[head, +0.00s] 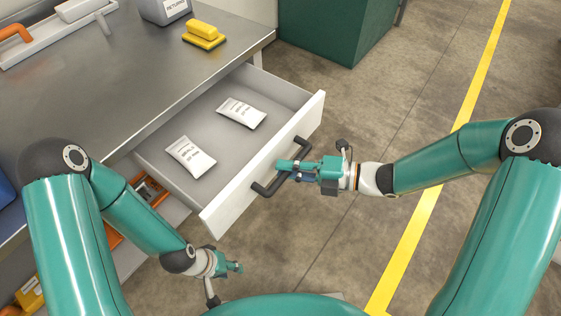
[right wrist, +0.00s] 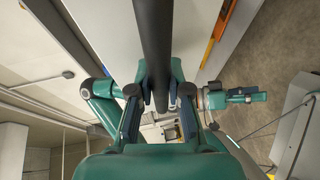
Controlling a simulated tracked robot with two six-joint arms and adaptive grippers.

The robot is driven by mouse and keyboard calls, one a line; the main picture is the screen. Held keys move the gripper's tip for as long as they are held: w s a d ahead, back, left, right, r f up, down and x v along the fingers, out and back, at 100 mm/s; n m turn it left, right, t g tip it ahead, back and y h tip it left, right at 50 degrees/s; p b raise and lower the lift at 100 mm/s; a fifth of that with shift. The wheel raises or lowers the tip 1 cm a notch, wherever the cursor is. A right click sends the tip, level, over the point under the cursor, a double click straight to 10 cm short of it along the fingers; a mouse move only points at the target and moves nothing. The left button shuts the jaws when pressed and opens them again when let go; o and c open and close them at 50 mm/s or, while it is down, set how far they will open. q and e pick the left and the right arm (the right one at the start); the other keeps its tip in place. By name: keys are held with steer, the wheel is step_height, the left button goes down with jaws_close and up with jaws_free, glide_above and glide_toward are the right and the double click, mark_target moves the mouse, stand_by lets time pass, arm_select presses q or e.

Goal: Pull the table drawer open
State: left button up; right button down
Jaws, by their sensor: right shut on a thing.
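The white table drawer (head: 262,175) stands pulled well out from under the steel-topped table (head: 120,70) in the head view. Its dark bar handle (head: 265,190) is on the front panel. My right gripper (head: 284,168) is shut on the handle. In the right wrist view the dark handle bar (right wrist: 155,50) runs between its fingers. Two white packets lie inside the drawer, one nearer (head: 190,156) and one farther (head: 241,112). My left gripper (head: 238,267) is low, in front of the drawer and apart from it; its fingers are too small to judge.
A green cabinet (head: 335,28) stands behind. Orange bins sit on a shelf below the table. The floor at the right is clear, with a yellow line (head: 440,165).

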steer(key=shift+s+f, duration=0.2)
steer(key=shift+s, duration=0.2)
steer(key=c, duration=1.1)
jaws_free()
steer(key=shift+w, duration=0.1)
steer(key=shift+r, duration=0.1)
steer(key=shift+d, duration=0.1)
steer(key=shift+d+r, duration=0.1)
steer(key=shift+d, duration=0.15)
steer(key=v, duration=1.1)
steer(key=shift+d, duration=0.15)
